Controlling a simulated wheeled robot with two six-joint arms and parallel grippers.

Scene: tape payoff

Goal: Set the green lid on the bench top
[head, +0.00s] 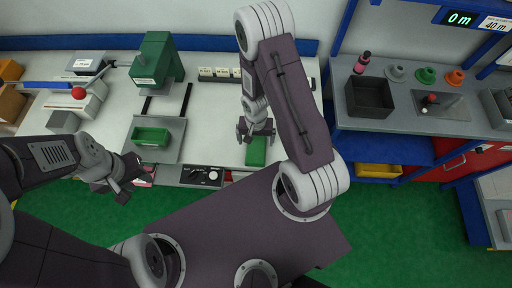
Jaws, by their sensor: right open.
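A green rectangular piece, which looks like the green lid (256,152), lies near the front edge of the white bench top (212,123). My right gripper (256,135) is open just above its far end in the head view. The gripper hides that end, and I cannot tell whether they touch. My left gripper (132,187) is off the bench's front edge at the left, with its fingers apart and nothing seen between them. A green open box (150,136) sits on a grey plate left of the lid.
A green press-like machine (156,62) stands behind the box. A black control panel (202,175) is at the bench front. A red-knobbed device (86,97) is at the left. A side bench with a dark bin (369,97) stands right. Bare bench lies between box and lid.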

